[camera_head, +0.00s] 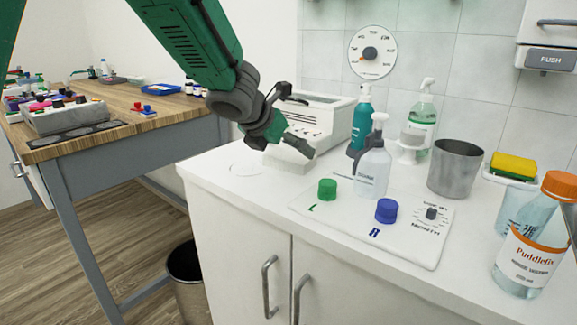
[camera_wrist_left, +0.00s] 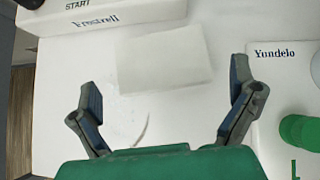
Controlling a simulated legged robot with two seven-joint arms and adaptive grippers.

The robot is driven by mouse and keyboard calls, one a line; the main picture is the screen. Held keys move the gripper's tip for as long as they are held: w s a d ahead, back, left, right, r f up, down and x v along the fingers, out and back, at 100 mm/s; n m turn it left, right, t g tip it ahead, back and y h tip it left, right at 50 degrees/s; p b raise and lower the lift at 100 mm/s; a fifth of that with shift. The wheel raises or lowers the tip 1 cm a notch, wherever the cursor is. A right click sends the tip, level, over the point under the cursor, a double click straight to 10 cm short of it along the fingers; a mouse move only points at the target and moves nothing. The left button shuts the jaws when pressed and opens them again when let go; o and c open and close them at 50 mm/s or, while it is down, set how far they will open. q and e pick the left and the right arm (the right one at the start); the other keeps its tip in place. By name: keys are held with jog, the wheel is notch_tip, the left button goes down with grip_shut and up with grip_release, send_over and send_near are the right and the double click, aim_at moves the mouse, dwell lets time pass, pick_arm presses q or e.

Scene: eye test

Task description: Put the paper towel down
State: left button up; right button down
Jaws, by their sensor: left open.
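The paper towel (camera_wrist_left: 166,58) is a pale, off-white rectangle in the left wrist view. It appears to lie flat on the white counter (camera_wrist_left: 60,100), just beyond and between my fingertips. My left gripper (camera_head: 304,127) is open, with its fingers spread in front of the white machine in the head view. In the left wrist view my left gripper (camera_wrist_left: 165,80) has a wide gap, and neither finger touches the towel. My right gripper is not in view.
A white machine (camera_head: 325,122) stands behind the gripper. To the right are a clear pump bottle (camera_head: 373,172), a teal bottle (camera_head: 361,122), a panel (camera_head: 420,248) with green and blue knobs, a metal cup (camera_head: 455,170) and an orange-capped bottle (camera_head: 520,270). The counter's left end is mostly clear.

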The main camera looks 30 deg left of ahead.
aim_at(291, 155)
pick_arm(q)
jog(key=x, duration=0.2)
jog(key=d+b+x, duration=0.1)
jog(key=x, duration=0.1)
jog(key=shift+w+a+f, duration=0.2)
jog(key=shift+w+a, duration=0.05)
jog(key=shift+a, duration=0.05)
jog(key=shift+a+f, duration=0.1)
jog(key=shift+a, duration=0.45)
jog(key=shift+c, duration=1.5)
jog(key=shift+d, duration=0.55)
jog(key=shift+c, duration=0.7)
